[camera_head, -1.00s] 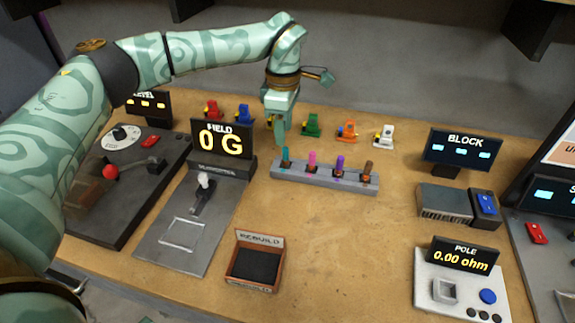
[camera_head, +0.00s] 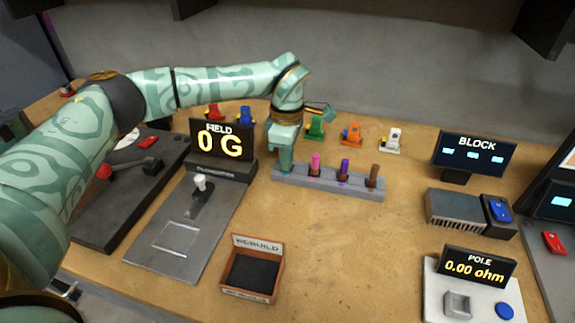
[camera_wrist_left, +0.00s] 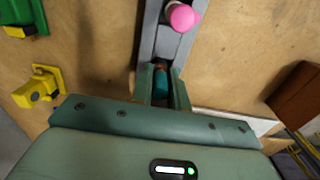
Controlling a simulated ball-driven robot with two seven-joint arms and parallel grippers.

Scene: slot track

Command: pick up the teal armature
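The teal armature (camera_wrist_left: 162,84) stands in the near end of the slotted grey rack in the left wrist view, between my left gripper's two fingers. In the head view it is hidden behind those fingers. My left gripper (camera_head: 286,161) points down at the rack's left end; in the left wrist view its fingers (camera_wrist_left: 162,90) lie close on both sides of the armature. I cannot tell whether they press on it. My right gripper is not in view.
The rack (camera_head: 330,183) also holds pink (camera_head: 315,163), purple (camera_head: 344,168) and brown (camera_head: 373,174) armatures. Green (camera_head: 315,128), orange (camera_head: 351,134) and white (camera_head: 390,138) pieces stand behind it. The open REBUILD box (camera_head: 252,272) sits in front. The bench between rack and POLE meter (camera_head: 478,265) is clear.

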